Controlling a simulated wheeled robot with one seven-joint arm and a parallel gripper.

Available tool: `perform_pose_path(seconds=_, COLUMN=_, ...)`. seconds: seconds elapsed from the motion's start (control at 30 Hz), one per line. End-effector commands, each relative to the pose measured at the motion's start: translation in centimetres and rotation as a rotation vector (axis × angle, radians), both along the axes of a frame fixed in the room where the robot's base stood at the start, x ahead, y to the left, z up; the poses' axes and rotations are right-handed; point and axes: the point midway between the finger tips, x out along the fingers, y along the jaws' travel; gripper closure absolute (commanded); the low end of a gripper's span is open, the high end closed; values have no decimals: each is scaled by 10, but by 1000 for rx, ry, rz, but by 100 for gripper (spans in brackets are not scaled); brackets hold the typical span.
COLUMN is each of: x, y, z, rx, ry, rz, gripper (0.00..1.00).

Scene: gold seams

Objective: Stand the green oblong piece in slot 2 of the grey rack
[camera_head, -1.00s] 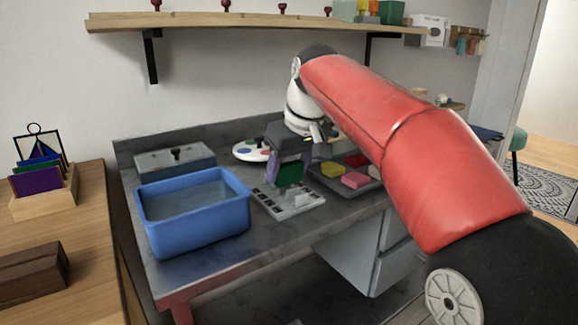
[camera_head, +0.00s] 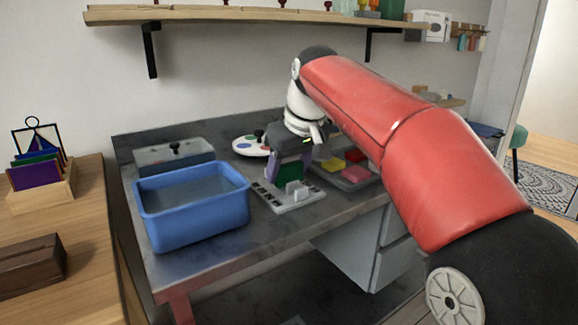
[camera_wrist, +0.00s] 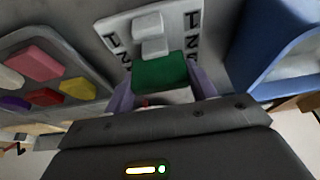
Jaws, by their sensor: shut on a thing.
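The green oblong piece (camera_head: 289,171) is held upright between the purple fingers of my gripper (camera_head: 289,160), right over the rack. The grey rack (camera_head: 291,206) lies flat on the workbench. In the wrist view the green piece (camera_wrist: 160,73) is between my fingertips (camera_wrist: 163,88), close to the light blocks (camera_wrist: 151,35) that rise from the rack (camera_wrist: 121,27). Dark numerals mark both sides of the rack. My gripper is shut on the piece. The lower edge of the piece is hidden, so I cannot tell whether it is in a slot.
A blue tub (camera_head: 195,212) stands left of the rack. A tray (camera_head: 358,182) with coloured pieces is to the right. A round palette (camera_head: 252,144) and a lidded grey box (camera_head: 174,157) are behind. The bench front is clear.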

Motion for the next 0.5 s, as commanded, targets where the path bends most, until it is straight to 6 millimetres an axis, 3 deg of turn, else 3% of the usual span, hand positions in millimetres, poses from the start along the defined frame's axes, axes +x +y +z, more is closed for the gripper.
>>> perform_pose_path(seconds=0.5, x=0, y=0, z=-8, rx=1, ry=-2, rz=0, gripper=69)
